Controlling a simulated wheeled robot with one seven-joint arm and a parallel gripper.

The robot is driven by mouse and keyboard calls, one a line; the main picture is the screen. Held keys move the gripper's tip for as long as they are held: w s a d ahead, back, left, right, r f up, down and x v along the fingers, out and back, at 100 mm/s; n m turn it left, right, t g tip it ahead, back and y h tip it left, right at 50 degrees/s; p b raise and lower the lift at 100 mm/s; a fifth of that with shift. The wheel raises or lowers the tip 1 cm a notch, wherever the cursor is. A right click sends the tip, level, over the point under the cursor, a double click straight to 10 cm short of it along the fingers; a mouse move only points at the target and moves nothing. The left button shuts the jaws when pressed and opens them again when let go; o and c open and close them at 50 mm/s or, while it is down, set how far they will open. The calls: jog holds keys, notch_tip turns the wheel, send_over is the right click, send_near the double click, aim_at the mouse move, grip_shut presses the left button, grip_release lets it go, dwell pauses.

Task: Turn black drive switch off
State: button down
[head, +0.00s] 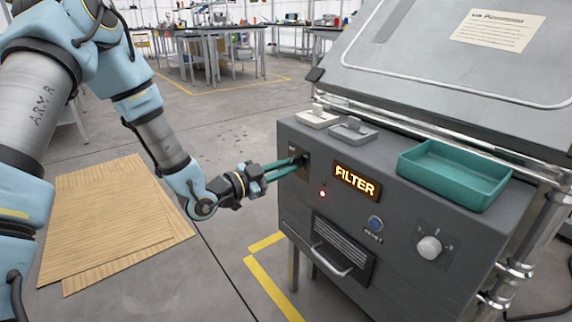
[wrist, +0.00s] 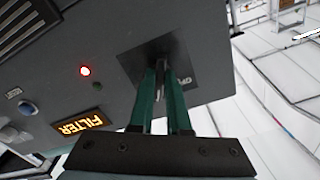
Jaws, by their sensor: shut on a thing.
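The black drive switch sits on a dark square plate (head: 304,172) at the left end of the grey machine's front panel. The plate also shows in the wrist view (wrist: 133,62), with partly hidden lettering on it. My gripper (head: 297,162) reaches the plate from the left. In the wrist view its two green fingers (wrist: 160,70) are shut on the switch lever, which is mostly hidden between the fingertips. I cannot tell the lever's position.
A lit FILTER sign (head: 357,182) and a red lamp (head: 322,194) are right of the plate. A blue button (head: 375,223) and a white knob (head: 429,247) are farther right. A teal tray (head: 453,177) rests on top. Cardboard sheets (head: 105,220) lie on the floor.

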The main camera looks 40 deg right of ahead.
jog(key=n+p, duration=0.1)
jog(key=n, duration=0.2)
jog(key=shift+n+p, duration=0.3)
jog(key=shift+n, duration=0.1)
jog(key=shift+s+n+p, duration=0.2)
jog(key=shift+n+p, duration=2.2)
jog(key=shift+n, duration=2.9)
jog(key=shift+f, duration=0.1)
jog(key=c, duration=0.9)
grip_release()
jog(key=a, duration=1.1)
jog(key=shift+w, duration=0.3)
